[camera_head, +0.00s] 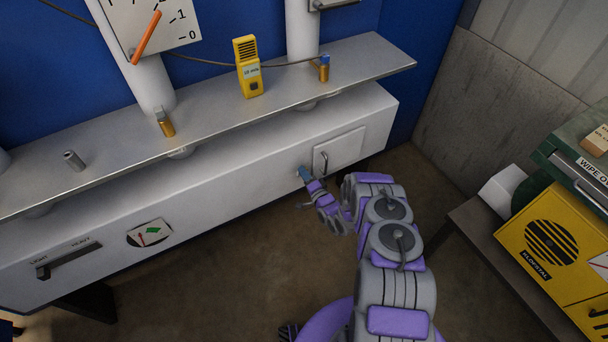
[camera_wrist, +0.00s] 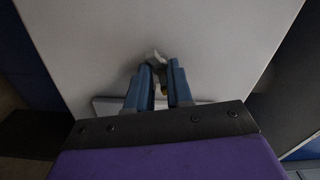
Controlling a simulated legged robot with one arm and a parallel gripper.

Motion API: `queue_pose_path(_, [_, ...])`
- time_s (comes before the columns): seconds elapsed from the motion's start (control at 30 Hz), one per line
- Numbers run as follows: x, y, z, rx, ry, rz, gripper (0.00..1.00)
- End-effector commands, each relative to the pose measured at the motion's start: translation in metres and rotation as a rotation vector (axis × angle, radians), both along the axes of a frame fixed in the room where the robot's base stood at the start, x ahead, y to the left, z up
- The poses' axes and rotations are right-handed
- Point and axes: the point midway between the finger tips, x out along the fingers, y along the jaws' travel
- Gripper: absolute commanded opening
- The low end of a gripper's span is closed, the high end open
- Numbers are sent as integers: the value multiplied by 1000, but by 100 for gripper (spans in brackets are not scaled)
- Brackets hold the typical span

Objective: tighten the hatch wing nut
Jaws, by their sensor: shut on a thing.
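The hatch (camera_head: 346,148) is a pale square panel with a bar handle, on the front of the long white cabinet, right end. My gripper (camera_head: 304,173) reaches the cabinet front at the hatch's left edge. In the wrist view its two blue fingers (camera_wrist: 160,72) close around a small grey metal wing nut (camera_wrist: 154,57), whose top shows just beyond the fingertips. A bit of brass colour shows between the fingers. The nut is hidden behind my gripper in the head view, and its contact with the hatch cannot be made out.
A metal shelf (camera_head: 350,61) above the cabinet (camera_head: 215,171) carries a yellow handheld meter (camera_head: 247,67) and brass fittings. A dial gauge (camera_head: 152,22) hangs above left. A yellow box (camera_head: 561,262) stands on a dark table at right. The floor before the cabinet is clear.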

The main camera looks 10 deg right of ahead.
Motion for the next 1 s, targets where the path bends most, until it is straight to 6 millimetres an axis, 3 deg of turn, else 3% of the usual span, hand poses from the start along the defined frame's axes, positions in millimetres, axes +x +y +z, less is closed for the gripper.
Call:
queue_pose_path(0.6, [-1, -5, -3, -1, 8, -10, 0])
queue_pose_path(0.63, [-1, -5, -3, -1, 8, -10, 24])
queue_pose_path(0.7, [-1, -5, -3, -1, 7, -9, 30])
queue_pose_path(0.8, [-1, -4, -2, -1, 4, -7, 37])
queue_pose_path(1.0, [-1, -2, 0, -2, 2, -5, 37])
